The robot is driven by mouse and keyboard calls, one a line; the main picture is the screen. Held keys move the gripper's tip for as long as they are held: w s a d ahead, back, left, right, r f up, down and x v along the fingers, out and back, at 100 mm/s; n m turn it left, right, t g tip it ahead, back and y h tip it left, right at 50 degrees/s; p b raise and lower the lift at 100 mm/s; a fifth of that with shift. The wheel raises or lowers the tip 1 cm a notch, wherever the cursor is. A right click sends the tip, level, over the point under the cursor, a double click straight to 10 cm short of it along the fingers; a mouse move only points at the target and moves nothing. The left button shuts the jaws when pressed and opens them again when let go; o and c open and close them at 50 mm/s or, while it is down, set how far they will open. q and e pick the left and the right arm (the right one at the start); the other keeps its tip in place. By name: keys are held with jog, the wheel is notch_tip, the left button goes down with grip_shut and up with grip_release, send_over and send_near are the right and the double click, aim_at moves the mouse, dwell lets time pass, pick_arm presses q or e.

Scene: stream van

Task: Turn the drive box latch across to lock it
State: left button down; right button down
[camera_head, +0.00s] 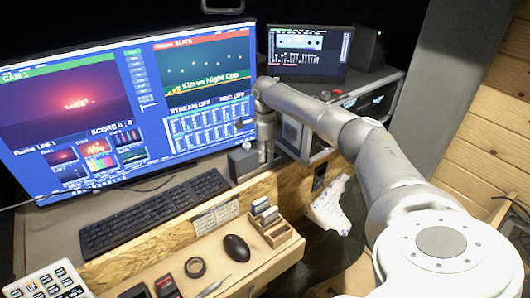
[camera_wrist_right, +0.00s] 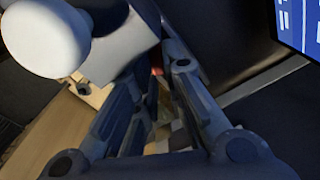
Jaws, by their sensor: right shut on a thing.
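My right gripper (camera_head: 266,151) reaches down at the right end of the big monitor, in front of the desk shelf. In the right wrist view its dark fingers (camera_wrist_right: 163,68) close in on a small part, which they mostly hide; I take this to be the latch. A small grey box with a knob on top (camera_head: 242,162) stands just left of the gripper and looks like the drive box, though I cannot be sure. The wrist view shows a white round knob (camera_wrist_right: 45,36) and a pale block (camera_wrist_right: 122,52) close beside the fingers. The latch's angle is hidden. My left gripper is out of view.
The big monitor (camera_head: 90,100) stands close to the left of my gripper. A grey framed panel (camera_head: 294,134) is just right of it. A keyboard (camera_head: 150,212), a mouse (camera_head: 237,248) and a wooden card holder (camera_head: 279,234) lie nearer. A small screen (camera_head: 308,52) stands behind.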

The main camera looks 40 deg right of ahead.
jog(key=shift+r+m, duration=0.1)
jog(key=shift+m, duration=0.3)
jog(key=c, duration=1.5)
grip_release()
jog(key=shift+n, duration=0.3)
